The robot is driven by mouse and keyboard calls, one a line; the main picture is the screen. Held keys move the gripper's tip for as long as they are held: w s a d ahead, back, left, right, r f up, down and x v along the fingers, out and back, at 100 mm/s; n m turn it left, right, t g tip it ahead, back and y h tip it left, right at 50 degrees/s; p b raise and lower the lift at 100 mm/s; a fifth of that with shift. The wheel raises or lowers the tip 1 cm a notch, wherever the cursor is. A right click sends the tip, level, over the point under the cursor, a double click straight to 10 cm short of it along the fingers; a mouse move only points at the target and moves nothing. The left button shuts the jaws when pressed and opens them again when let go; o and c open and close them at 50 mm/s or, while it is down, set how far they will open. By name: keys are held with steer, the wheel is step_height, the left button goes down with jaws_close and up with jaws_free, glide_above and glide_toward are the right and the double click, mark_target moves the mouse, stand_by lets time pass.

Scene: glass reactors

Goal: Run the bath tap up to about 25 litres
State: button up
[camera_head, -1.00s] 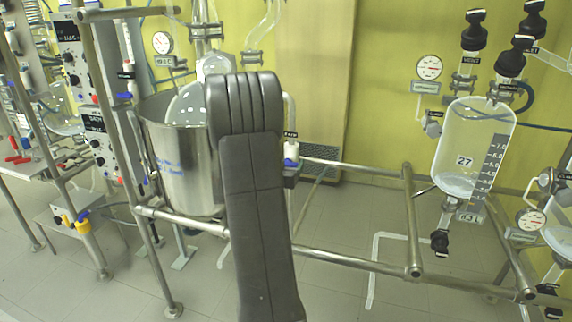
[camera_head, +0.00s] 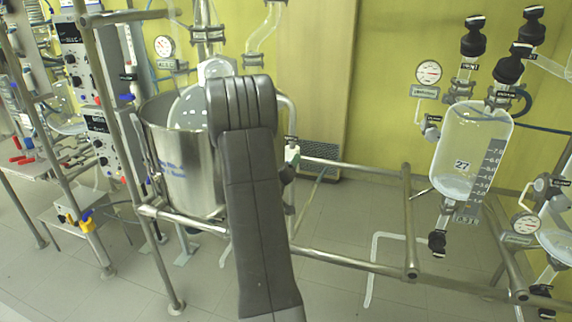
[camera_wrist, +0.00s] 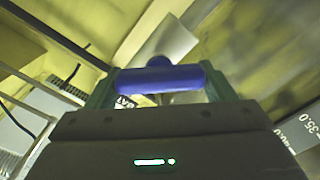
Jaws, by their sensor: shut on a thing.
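The steel bath vessel (camera_head: 188,180) stands in the frame at left in the head view, with a round glass flask (camera_head: 188,108) in it. My arm hides its right side. In the wrist view my gripper (camera_wrist: 160,84) is shut on a blue bar-shaped tap handle (camera_wrist: 160,77), which lies level across between the green fingers. A small label shows partly behind it. In the head view a white and green piece (camera_head: 292,155) shows just right of my arm; most of the gripper is hidden. A dark scale (camera_wrist: 300,132) marked 35.0 and 40.0 shows at the wrist view's right edge; no water level can be read.
A glass vessel (camera_head: 470,150) labelled 27 hangs at right, with gauges and black-knobbed valves around it. Steel rails (camera_head: 350,262) cross in front of and behind the bath. Control boxes (camera_head: 100,145) stand at left. The floor between the frames is open.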

steer(key=n+p, duration=0.1)
steer(key=n, duration=0.2)
steer(key=n+p, duration=0.1)
steer(key=n, duration=0.2)
steer(key=shift+f+n, duration=0.2)
steer(key=shift+n, duration=0.2)
stand_by(0.4)
steer(key=o, duration=1)
steer(key=shift+a, duration=0.1)
steer(key=b+v, duration=0.2)
steer(key=v, duration=1.2)
